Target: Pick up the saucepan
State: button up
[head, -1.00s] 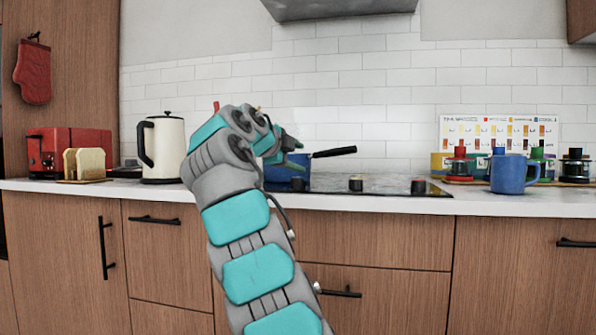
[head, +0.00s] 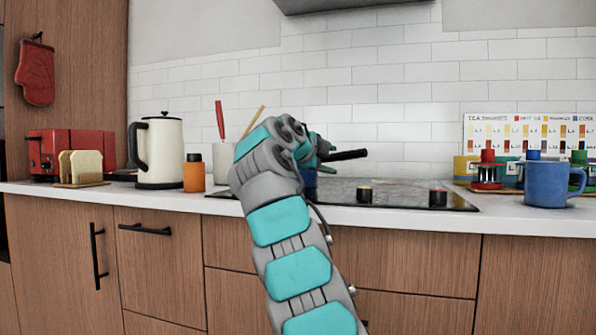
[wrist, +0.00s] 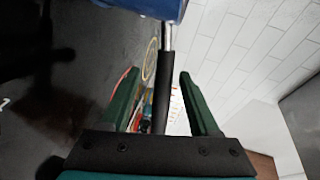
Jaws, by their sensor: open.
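The saucepan is blue with a long black handle (head: 347,155). In the head view its body (head: 311,182) is mostly hidden behind my arm, and the handle sticks out to the right over the cooktop. In the wrist view the blue body (wrist: 150,7) shows at the top edge. The dark handle (wrist: 163,90) runs down from it between my two green fingers. My gripper (wrist: 158,80) is open, with a visible gap between the handle and the right finger. In the head view my gripper (head: 323,150) is at the handle, partly hidden by my wrist.
The black cooktop (head: 390,193) lies on the white counter. On the left stand an orange bottle (head: 194,173), a white kettle (head: 160,150) and a red toaster (head: 85,142). A blue mug (head: 546,184) and several jars stand at the right. A range hood (head: 330,4) hangs above.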

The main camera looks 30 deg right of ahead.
jog(key=p+x, duration=0.1)
jog(key=x, duration=0.3)
jog(key=shift+d+r, duration=0.1)
jog(key=shift+d, duration=0.05)
grip_shut()
dwell(1.2)
